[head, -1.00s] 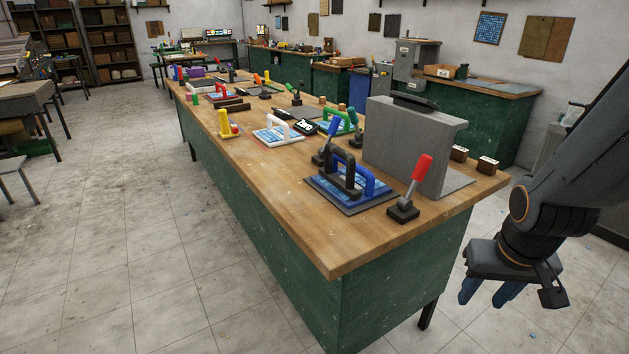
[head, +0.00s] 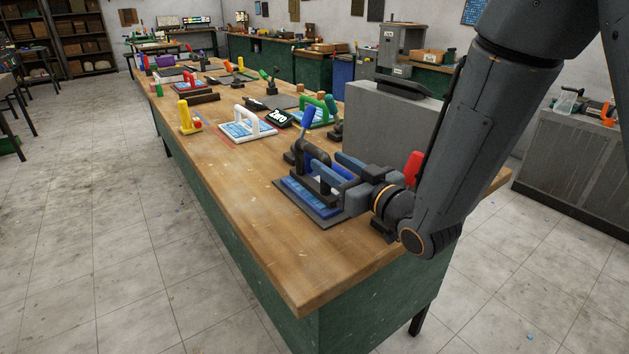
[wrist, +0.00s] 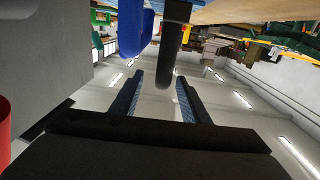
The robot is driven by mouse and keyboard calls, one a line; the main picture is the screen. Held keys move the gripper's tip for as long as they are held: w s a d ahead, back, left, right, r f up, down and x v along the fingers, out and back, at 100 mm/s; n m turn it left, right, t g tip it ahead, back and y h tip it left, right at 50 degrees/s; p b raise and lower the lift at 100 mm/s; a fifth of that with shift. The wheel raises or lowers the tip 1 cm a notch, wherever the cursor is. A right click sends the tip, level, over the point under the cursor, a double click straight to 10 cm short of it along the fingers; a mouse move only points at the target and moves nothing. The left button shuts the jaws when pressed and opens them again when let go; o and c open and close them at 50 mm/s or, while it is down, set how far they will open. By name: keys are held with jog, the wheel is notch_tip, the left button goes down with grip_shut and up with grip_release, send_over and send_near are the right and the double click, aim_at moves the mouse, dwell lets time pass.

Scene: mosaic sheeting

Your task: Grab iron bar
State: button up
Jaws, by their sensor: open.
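A dark arched bar (head: 326,184), which looks like the iron bar, stands upright on a blue-tiled sheet with a grey base (head: 296,204) near the bench's front end. I cannot tell whether the fingers touch the bar.
A tall grey block (head: 390,125) stands just behind, with a red-handled lever (head: 413,167) partly hidden by my arm. A blue-handled lever (head: 304,135) stands close to the left. The wooden bench top (head: 250,180) is clear at the front left.

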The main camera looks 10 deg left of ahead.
aim_at(312, 150)
jog(key=x, duration=0.2)
jog(key=p+x, duration=0.1)
jog(key=x, duration=0.1)
jog(key=p+x, duration=0.1)
jog(key=x, duration=0.1)
jog(key=shift+s+a+r, duration=0.1)
jog(key=shift+a+r, duration=0.2)
jog(key=shift+a, duration=0.05)
jog(key=shift+w+a+f, duration=0.1)
jog(key=shift+w+a, duration=0.35)
jog(key=shift+c, duration=0.5)
grip_shut()
